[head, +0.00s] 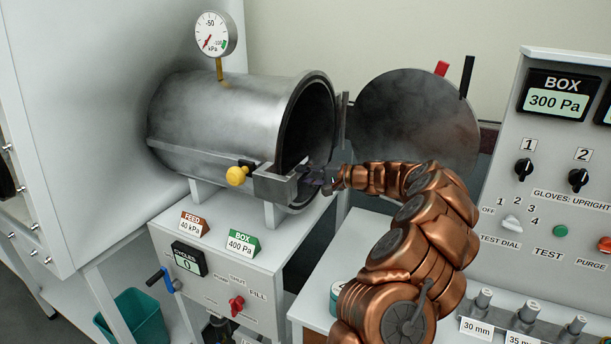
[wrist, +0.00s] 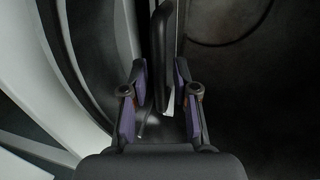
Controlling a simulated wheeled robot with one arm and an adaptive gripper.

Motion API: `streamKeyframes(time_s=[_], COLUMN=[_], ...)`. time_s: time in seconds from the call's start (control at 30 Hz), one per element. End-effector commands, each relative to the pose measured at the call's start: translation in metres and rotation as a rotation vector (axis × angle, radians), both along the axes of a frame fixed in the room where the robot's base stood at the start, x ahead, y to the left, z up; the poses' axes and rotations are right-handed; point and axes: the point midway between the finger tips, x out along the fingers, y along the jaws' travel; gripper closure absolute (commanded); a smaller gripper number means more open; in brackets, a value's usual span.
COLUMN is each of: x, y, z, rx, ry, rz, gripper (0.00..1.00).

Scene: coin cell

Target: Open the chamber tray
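The chamber (head: 225,115) is a grey metal cylinder lying on its side, its dark round mouth facing right. Its round door (head: 418,120) stands swung open at the right. My gripper (head: 318,180) is at the lower part of the mouth, partly hidden by the rim. In the wrist view its two purple-padded fingers (wrist: 160,103) are apart. A dark upright bar (wrist: 163,55) with a pale lower edge reaches between them, nearer the right finger; I cannot tell whether they touch. I cannot clearly make out the tray in the dark mouth.
A yellow knob (head: 237,175) sits on the chamber's front side. A pressure gauge (head: 216,34) stands on top. A control box (head: 217,262) with a red valve is below. The BOX panel (head: 555,150) stands at the right, with several metal posts before it.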

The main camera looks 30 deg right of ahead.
Motion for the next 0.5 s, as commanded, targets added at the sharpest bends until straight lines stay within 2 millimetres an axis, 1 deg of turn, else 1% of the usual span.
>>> streamKeyframes(time_s=[0.03, 0.23, 0.5], x=[0.0, 0.0, -0.0001], y=[0.0, 0.0001, 0.0], z=[0.0, -0.0001, -0.0004], rx=[0.0, 0.0, -0.001], ry=[0.0, 0.0, 0.001], rz=[0.0, 0.0, 0.0], gripper=[0.79, 1.0, 1.0])
